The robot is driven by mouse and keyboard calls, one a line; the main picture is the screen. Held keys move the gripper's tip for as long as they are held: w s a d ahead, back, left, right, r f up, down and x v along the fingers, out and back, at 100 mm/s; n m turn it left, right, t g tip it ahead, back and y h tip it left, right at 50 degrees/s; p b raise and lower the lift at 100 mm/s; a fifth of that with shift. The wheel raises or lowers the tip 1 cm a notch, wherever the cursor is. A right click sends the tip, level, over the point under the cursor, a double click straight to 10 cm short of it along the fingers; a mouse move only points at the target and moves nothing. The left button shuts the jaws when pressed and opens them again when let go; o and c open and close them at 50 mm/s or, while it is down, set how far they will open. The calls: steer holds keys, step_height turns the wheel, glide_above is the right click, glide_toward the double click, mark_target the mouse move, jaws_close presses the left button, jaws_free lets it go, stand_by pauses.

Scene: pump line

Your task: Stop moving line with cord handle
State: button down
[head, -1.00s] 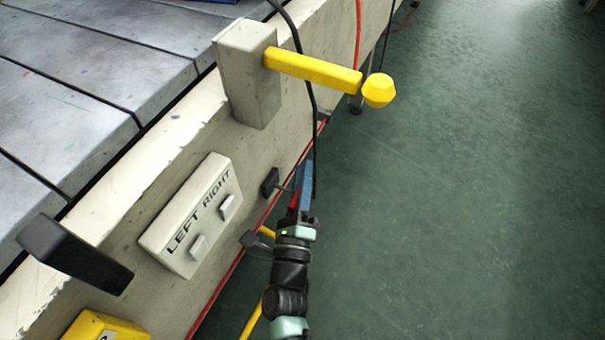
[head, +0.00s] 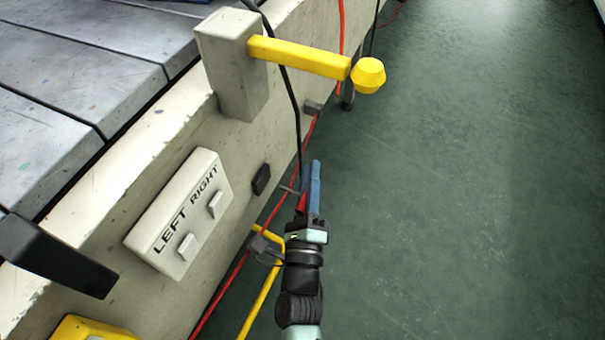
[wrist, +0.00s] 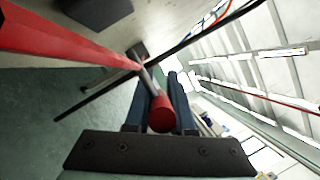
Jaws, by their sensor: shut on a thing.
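The red cord (head: 232,275) runs along the side of the conveyor line (head: 140,190), past a small dark block (head: 262,179). My gripper (head: 311,185) is beside the conveyor, over the floor, with its blue fingers pointing up and away. In the wrist view, my gripper (wrist: 160,95) is shut on the cord handle, a grey rod with a red end (wrist: 161,114) between the dark blue fingers. A thick red bar (wrist: 70,40) meets the rod there. In the head view a bit of red shows at the fingers; the handle is mostly hidden. I cannot tell whether the belt is moving.
A grey box with a yellow crank (head: 300,57) juts out above my gripper. A LEFT/RIGHT switch panel (head: 180,215) and a black lever (head: 50,255) are on the left. A black cable (head: 290,90) hangs close by. The green floor (head: 460,200) is clear.

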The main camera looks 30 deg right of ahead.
steer(key=c, duration=0.8)
jaws_free()
steer(key=shift+o, duration=0.2)
steer(key=p+v, duration=0.2)
steer(key=v, duration=1.1)
